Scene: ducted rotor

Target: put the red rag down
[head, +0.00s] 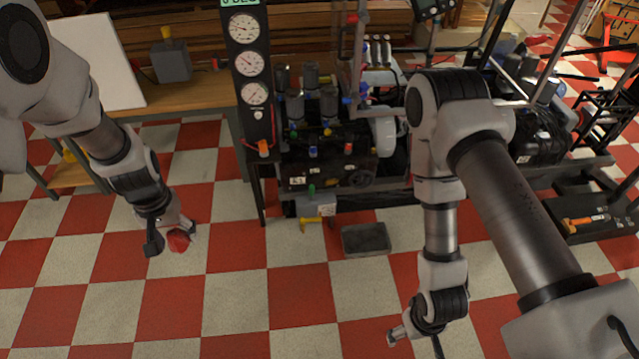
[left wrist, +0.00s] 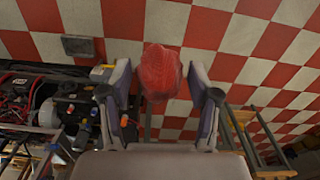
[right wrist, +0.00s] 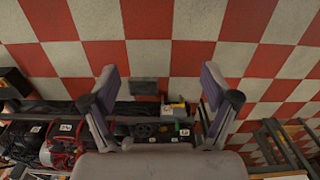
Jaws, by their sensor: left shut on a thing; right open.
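The red rag (head: 179,241) is bunched up in my left gripper (head: 174,232), low in the left of the head view over the checkered floor. In the left wrist view the rag (left wrist: 160,73) is a rounded red bundle between the two fingers, which are shut on it. How high it hangs above the floor is hard to tell. My right gripper (right wrist: 160,85) is open and empty in the right wrist view, with floor and machinery beyond it. In the head view it is only partly seen at the bottom edge.
A gauge panel (head: 250,75) stands beside a wooden bench (head: 190,92) at upper left. The red and white floor (head: 235,300) is clear in front.

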